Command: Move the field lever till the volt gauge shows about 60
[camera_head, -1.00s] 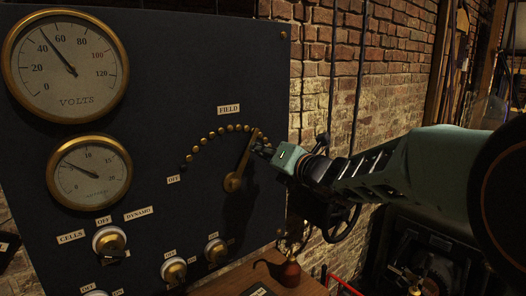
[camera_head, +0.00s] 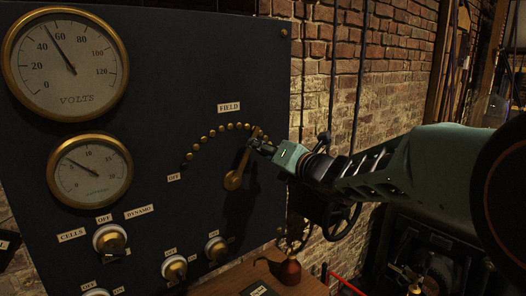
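The volt gauge (camera_head: 92,82) is at the top left of the dark panel. Its needle stands between 40 and 60, a little short of 60. The field lever (camera_head: 236,172) is a brass arm, tilted up and to the right from its pivot. Its upper end is near the right end of an arc of brass studs (camera_head: 222,128), below the FIELD label (camera_head: 229,107). My gripper (camera_head: 257,146) is at the lever's upper part, reaching in from the right. The fingers are small and dark, so I cannot tell if they are closed on it or only touching.
A smaller gauge (camera_head: 97,185) is below the volt gauge. Several brass knob switches (camera_head: 110,240) line the lower panel. A wooden table (camera_head: 312,286) stands below, with a small reddish-brown vessel (camera_head: 290,271). A brick wall (camera_head: 400,60) is behind my arm.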

